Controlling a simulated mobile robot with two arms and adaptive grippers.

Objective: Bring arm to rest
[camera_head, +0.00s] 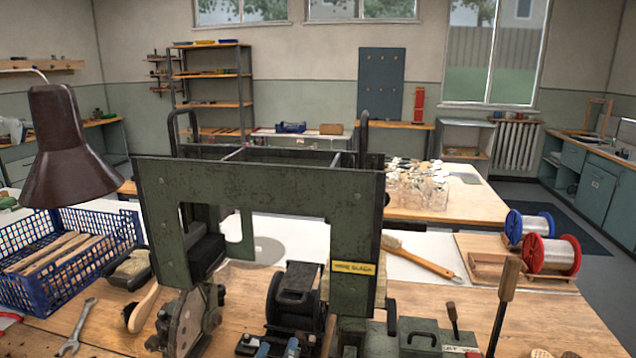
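Neither of my arms nor grippers can be made out in the head view. The large worn green tufting machine (258,172) stands in the middle of the bench, and its frame hides part of the bench behind it. A grey disc-shaped part (186,325) sits low at its left, and a black unit (296,290) sits low at its centre. A yellow label (352,267) is on the right side of its frame. A lever with a wooden handle (508,277) stands nearly upright at the right front.
A blue crate (68,290) of wooden pieces stands at the left beneath a brown lamp (66,150). A wrench (77,327) and a brush (147,303) lie near it. A wooden-handled brush (420,257) and red and blue wire spools (551,254) are at the right. Bare bench shows far right.

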